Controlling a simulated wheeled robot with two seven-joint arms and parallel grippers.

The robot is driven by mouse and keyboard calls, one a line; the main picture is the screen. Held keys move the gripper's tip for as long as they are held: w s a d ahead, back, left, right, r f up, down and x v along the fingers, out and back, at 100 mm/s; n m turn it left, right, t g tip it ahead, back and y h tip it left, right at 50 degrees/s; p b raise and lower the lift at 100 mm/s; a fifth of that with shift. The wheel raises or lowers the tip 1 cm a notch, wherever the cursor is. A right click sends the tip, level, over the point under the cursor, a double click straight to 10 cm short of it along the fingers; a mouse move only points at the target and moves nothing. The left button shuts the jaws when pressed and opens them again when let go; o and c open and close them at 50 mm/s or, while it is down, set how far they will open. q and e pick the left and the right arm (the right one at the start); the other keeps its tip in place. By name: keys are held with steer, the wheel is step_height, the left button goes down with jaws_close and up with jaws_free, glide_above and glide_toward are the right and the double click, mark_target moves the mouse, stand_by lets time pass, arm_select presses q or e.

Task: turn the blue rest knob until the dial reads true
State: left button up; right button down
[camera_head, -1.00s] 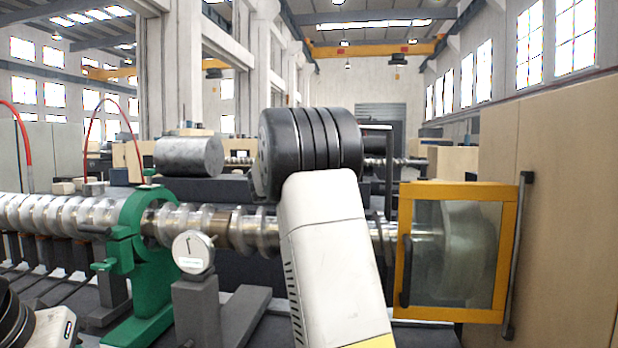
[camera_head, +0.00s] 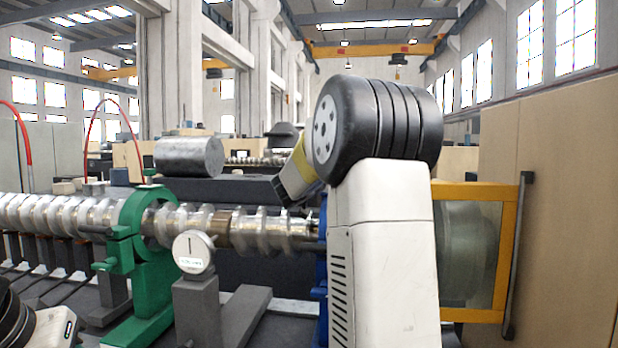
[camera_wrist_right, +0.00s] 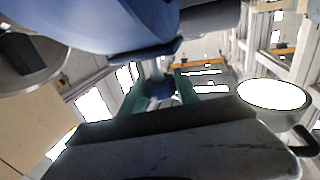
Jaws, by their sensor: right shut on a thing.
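The blue rest (camera_head: 322,270) stands around the shaft, mostly hidden behind my right arm. Its blue body looms close at the top of the right wrist view (camera_wrist_right: 110,30). My right gripper is shut on the blue rest knob; the fingertips and the knob are not clear in either view. The wrist end of my right arm (camera_head: 290,182) tilts down to the left above the shaft. The round white dial (camera_head: 194,252) faces me on a grey stand left of the blue rest; its dark needle points roughly up. My left gripper is not in view.
The ridged metal shaft (camera_head: 270,232) runs across the scene through a green rest (camera_head: 150,270). A yellow-framed clear guard (camera_head: 507,250) stands at right, beside a beige wall. A metal cylinder (camera_head: 188,156) lies behind the shaft.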

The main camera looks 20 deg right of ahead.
steer(key=c, duration=0.9)
jaws_free()
steer(key=v, duration=0.8)
steer(key=shift+d, duration=0.1)
